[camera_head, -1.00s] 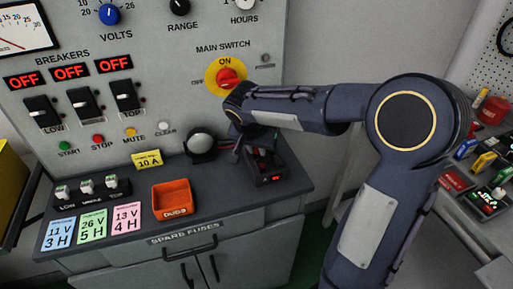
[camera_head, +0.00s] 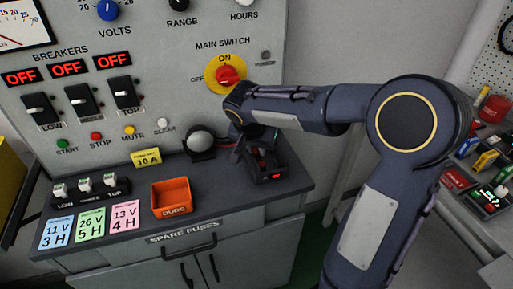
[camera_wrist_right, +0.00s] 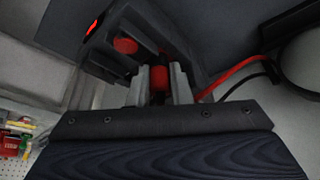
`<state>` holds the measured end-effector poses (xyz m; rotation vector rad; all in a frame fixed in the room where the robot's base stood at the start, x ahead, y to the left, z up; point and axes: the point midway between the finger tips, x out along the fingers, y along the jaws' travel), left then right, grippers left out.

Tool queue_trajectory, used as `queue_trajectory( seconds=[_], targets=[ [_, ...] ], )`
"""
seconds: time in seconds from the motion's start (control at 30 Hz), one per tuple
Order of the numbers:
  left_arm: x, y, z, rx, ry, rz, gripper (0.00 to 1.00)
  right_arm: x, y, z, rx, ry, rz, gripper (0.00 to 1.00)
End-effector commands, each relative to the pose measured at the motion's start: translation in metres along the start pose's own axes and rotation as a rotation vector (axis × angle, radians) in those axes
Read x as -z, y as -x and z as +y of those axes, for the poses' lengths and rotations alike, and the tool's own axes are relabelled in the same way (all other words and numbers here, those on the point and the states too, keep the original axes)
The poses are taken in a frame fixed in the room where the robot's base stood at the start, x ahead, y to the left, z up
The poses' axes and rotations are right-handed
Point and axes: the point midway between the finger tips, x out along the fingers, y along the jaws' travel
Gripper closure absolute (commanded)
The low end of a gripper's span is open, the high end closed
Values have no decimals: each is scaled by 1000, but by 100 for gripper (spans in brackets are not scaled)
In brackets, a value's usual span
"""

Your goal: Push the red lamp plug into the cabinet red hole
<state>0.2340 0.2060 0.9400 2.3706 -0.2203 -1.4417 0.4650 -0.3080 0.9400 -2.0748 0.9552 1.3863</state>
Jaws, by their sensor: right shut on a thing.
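My right gripper (camera_wrist_right: 158,84) is shut on the red lamp plug (camera_wrist_right: 160,78), whose red body shows between the two grey fingers in the right wrist view. In the head view my right gripper (camera_head: 243,147) is low over the bench, at the dark box. The plug's front end is hidden, so I cannot tell whether it is in a hole. The red hole cannot be made out clearly. My left gripper is not in view.
A dark box (camera_head: 268,177) with a red light stands at the bench's right end; a red round part (camera_wrist_right: 125,46) shows beside the fingers. Red (camera_wrist_right: 228,77) and black cables run right. A domed lamp (camera_head: 200,140) stands left of the gripper. An orange tray (camera_head: 171,197) lies farther left.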

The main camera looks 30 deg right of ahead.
Motion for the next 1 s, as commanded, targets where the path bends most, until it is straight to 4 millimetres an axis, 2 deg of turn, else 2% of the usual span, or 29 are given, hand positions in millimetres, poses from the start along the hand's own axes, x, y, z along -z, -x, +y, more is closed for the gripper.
queue_trajectory(
  seconds=[0.23, 0.27, 0.43, 0.77, 0.8, 1.0],
  targets=[
    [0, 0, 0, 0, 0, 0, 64, 0, 0, 0, 0, 0, 0, 97],
    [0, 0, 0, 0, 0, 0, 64, 0, 0, 0, 0, 0, 0, 78],
    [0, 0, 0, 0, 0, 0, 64, 0, 0, 0, 1, 0, 1, 57],
    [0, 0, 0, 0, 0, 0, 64, 0, 1, -3, 8, 2, 2, 57],
    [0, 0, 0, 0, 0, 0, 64, 0, 1, -3, 9, 2, 2, 61],
    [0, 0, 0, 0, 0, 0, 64, 0, 1, -3, 10, 3, 3, 57]
  ],
)
